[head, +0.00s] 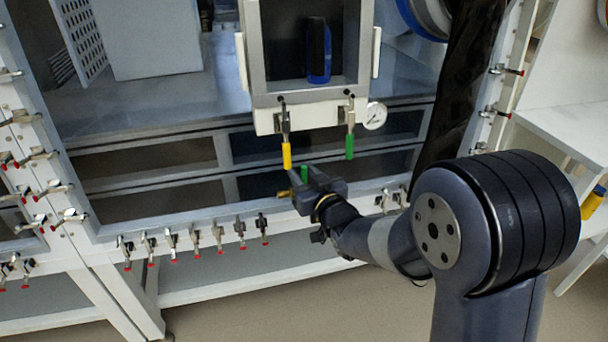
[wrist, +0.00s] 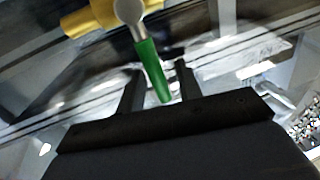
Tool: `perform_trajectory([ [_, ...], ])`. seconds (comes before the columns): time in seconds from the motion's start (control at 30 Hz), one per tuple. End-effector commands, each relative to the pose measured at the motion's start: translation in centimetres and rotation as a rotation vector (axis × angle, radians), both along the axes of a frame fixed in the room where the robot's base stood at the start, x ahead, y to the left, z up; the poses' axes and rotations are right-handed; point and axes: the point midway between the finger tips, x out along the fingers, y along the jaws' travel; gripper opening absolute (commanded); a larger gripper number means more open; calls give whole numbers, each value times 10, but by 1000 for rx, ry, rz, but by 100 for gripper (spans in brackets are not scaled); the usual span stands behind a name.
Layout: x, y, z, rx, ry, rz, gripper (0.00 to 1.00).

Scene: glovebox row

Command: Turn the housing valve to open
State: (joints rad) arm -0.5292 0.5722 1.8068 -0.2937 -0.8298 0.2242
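A valve with a green lever and a brass body shows in the wrist view: the green lever (wrist: 152,70) runs down from a round metal hub, and the brass body (wrist: 92,20) lies behind it. My gripper (wrist: 160,75) is open, with its two fingers apart on either side of the lever's lower end. Gaps show between lever and fingers. In the head view my gripper (head: 305,185) is in front of the cabinet, below the airlock box; a short green lever (head: 304,173) and a bit of brass (head: 284,193) show beside it, the rest hidden.
A yellow lever (head: 286,155) and another green lever (head: 350,145) hang under the box just above my gripper. A pressure gauge (head: 374,115) is to their right. Red-tipped clamps (head: 219,235) line the frame below. A blue bottle (head: 319,50) stands inside the box.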

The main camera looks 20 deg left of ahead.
Motion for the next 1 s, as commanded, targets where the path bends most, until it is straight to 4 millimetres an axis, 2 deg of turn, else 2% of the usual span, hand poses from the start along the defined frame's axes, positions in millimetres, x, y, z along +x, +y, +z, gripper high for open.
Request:
perform_trajectory([
  [0.17, 0, 0, 0, 0, 0, 0, 34],
  [0.6, 0, 0, 0, 0, 0, 0, 0],
  [1.0, 0, 0, 0, -1, -1, 0, 0],
])
